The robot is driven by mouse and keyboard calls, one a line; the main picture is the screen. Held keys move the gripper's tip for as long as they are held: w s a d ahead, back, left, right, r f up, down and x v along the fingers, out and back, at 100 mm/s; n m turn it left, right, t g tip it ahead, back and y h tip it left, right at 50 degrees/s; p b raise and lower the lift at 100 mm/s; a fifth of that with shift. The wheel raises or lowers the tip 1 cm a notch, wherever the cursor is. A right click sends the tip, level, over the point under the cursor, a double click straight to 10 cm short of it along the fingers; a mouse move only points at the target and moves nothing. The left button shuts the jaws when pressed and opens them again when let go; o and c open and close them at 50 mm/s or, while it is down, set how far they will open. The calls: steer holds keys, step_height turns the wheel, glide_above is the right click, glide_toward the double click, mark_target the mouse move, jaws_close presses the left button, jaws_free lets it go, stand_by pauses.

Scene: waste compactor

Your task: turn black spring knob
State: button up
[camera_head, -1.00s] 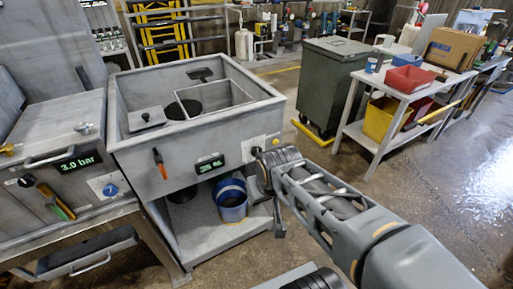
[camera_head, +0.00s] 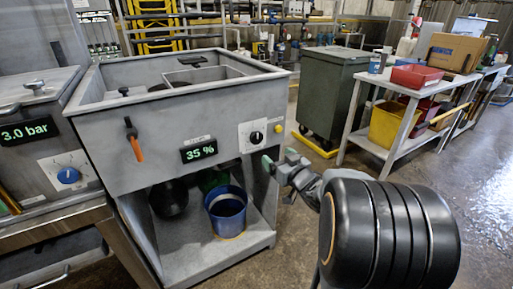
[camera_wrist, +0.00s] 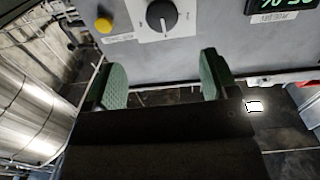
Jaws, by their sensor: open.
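The black knob (camera_head: 256,138) sits on a white plate on the front of the grey sink unit, right of a green "35 %" display (camera_head: 198,149). In the wrist view the knob (camera_wrist: 161,15) shows at the top, with a yellow button (camera_wrist: 104,25) to its left. My gripper (camera_head: 277,163) is just below and right of the knob, near the panel. In the wrist view its green-padded fingers (camera_wrist: 160,82) are spread wide with nothing between them. The knob lies beyond the fingertips, not between them.
An orange-handled lever (camera_head: 134,142) hangs on the unit's front. A blue bucket (camera_head: 227,212) stands on the shelf below. A green bin (camera_head: 334,88) and a table with a red tray (camera_head: 416,77) stand to the right. Open floor lies in front.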

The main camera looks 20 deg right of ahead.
mark_target(257, 139)
steer(key=w, duration=0.4)
steer(key=w+a+b, duration=0.1)
steer(key=w, duration=0.4)
steer(key=w+b, duration=0.1)
steer(key=w, duration=0.3)
steer(key=shift+w+a, duration=0.2)
steer(key=shift+a, duration=0.1)
steer(key=shift+c, duration=0.4)
steer(key=c, duration=0.8)
steer(key=shift+c, duration=0.2)
steer(key=shift+p, duration=0.35)
steer(key=m+p, duration=0.3)
steer(key=shift+r, duration=0.2)
steer(key=m+p, duration=0.3)
steer(key=m, duration=0.2)
steer(key=shift+a+f+p, duration=0.1)
steer(key=shift+f+p, duration=0.05)
steer(key=shift+p, duration=0.2)
steer(key=shift+m, duration=0.5)
